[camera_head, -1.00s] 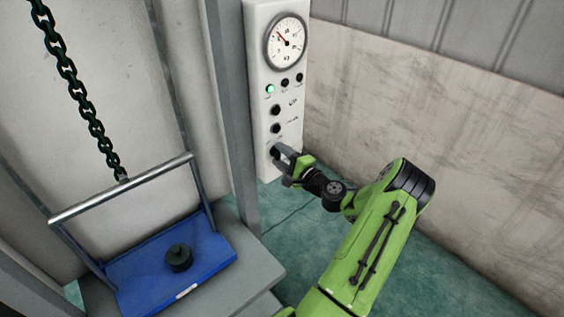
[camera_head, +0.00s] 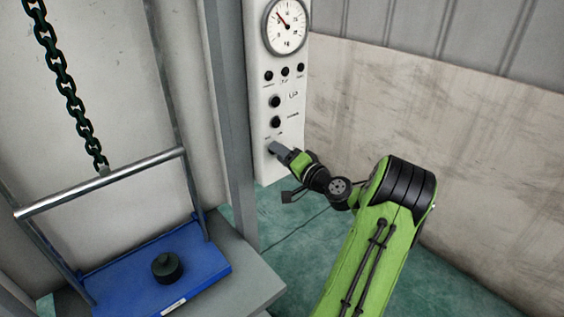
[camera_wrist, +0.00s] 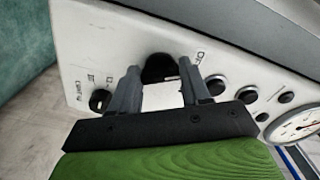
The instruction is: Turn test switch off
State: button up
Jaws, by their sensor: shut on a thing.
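The test switch is a dark knob (camera_wrist: 160,66) low on the white control panel (camera_head: 263,95). In the wrist view it sits between the two grey fingertips of my gripper (camera_wrist: 159,70), with a finger on each side. In the head view my gripper (camera_head: 275,149) is at the lower part of the panel and covers most of the switch. The small print around the switch is hard to read. The leftmost round lamp (camera_head: 269,76) below the gauge is dark.
A round gauge (camera_head: 288,26) tops the panel, with several black buttons below it. At left a chain (camera_head: 68,85) holds a blue platform (camera_head: 125,283) bearing a dark weight (camera_head: 167,267). A grey post (camera_head: 230,120) stands beside the panel. Space right of the arm is clear.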

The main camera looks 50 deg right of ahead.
jog(key=shift+f, duration=0.15)
dwell(0.4)
jog(key=o, duration=1.1)
jog(key=shift+c, duration=0.2)
jog(key=v, duration=1.6)
jog(key=shift+w, duration=0.1)
